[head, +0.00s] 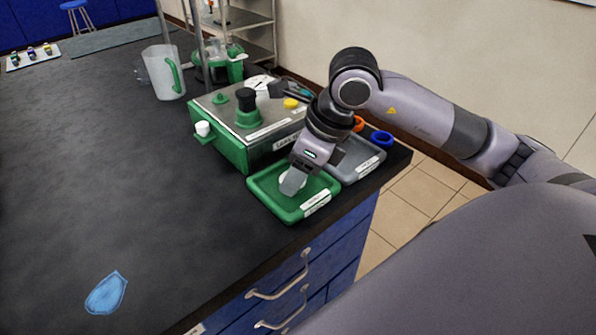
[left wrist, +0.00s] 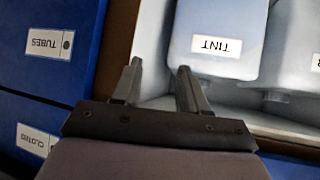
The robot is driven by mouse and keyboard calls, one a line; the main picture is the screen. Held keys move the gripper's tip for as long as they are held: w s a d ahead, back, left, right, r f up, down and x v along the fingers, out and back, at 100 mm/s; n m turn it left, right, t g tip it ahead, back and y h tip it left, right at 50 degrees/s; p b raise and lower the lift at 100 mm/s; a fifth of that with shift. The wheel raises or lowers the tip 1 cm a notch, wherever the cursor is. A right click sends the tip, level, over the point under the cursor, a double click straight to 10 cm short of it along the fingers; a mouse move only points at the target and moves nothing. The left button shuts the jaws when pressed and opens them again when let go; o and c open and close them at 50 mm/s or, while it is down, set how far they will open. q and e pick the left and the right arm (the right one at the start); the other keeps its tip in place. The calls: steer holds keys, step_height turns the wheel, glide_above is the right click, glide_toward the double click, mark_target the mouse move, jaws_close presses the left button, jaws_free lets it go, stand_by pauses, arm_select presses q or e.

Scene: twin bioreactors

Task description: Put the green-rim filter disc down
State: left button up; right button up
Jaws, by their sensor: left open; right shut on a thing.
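My right gripper (head: 292,188) points down into the green tray (head: 262,200) at the bench's right edge. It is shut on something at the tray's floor. A pale round patch beside its fingers looks like the filter disc (head: 301,181), mostly hidden by the fingers. I cannot make out its green rim, nor whether it touches the tray floor. My left gripper (left wrist: 157,70) shows only in the left wrist view. It is open and empty, in front of a pale container labelled TINT (left wrist: 207,40).
A grey tray (head: 362,162) stands just behind the green one, with an orange ring (head: 357,124) and a blue ring (head: 381,138) nearby. A green-and-steel device (head: 232,147) stands left of the trays. A clear jug (head: 163,75) stands farther back. The bench's left side is largely clear.

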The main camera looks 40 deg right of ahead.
steer(key=shift+f, duration=0.2)
steer(key=o, duration=0.6)
steer(key=shift+f, duration=0.1)
steer(key=o, duration=0.4)
steer(key=shift+r, duration=0.2)
steer(key=shift+r, duration=0.25)
steer(key=p+v, duration=0.1)
steer(key=v, duration=1)
steer(key=shift+s+r, duration=0.2)
steer(key=shift+r, duration=0.05)
steer(key=shift+d, duration=0.15)
